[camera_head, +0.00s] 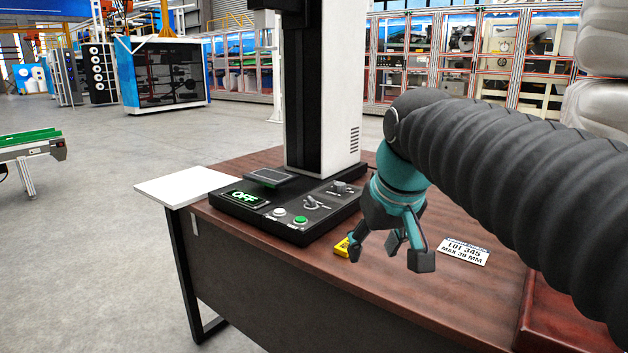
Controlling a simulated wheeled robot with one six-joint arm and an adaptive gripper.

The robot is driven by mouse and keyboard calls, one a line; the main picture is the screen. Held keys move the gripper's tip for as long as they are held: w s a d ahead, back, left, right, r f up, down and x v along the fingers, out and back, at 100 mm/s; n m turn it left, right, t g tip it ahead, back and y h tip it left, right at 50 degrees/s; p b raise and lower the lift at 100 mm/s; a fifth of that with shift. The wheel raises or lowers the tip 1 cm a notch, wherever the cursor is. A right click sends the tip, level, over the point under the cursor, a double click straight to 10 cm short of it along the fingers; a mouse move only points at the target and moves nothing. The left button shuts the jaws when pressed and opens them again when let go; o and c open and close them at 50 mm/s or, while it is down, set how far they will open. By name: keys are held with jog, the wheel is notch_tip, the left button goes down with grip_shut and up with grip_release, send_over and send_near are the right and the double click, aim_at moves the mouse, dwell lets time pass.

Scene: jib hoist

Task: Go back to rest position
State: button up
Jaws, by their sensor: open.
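My gripper (390,258) hangs above the front part of the brown desk (455,285), its dark-tipped fingers spread and pointing down. It is open and nothing shows between the fingers. My arm, in a dark ribbed sleeve, comes in from the right and covers much of the desk's right side. A yellow block (342,248) lies on the desk just left of the gripper, partly hidden by a finger. I cannot tell whether the finger touches it.
A white label card (464,250) lies right of the gripper. A white board (180,188) juts from the desk's left.

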jog(key=s+d+f+m, duration=0.1)
jog(key=s+d+f, duration=0.1)
jog(key=s+f, duration=0.2)
jog(key=s+d+f, duration=0.2)
jog(key=s+f, duration=0.3)
jog(key=f, duration=0.1)
jog(key=s+d+f+m+h, duration=0.1)
jog(key=s+d+f, duration=0.1)
jog(key=s+f, duration=0.3)
jog(key=shift+s+d+f+m+t, duration=0.15)
jog(key=shift+d+f+m+t, duration=0.15)
jog(key=shift+f+t, duration=0.15)
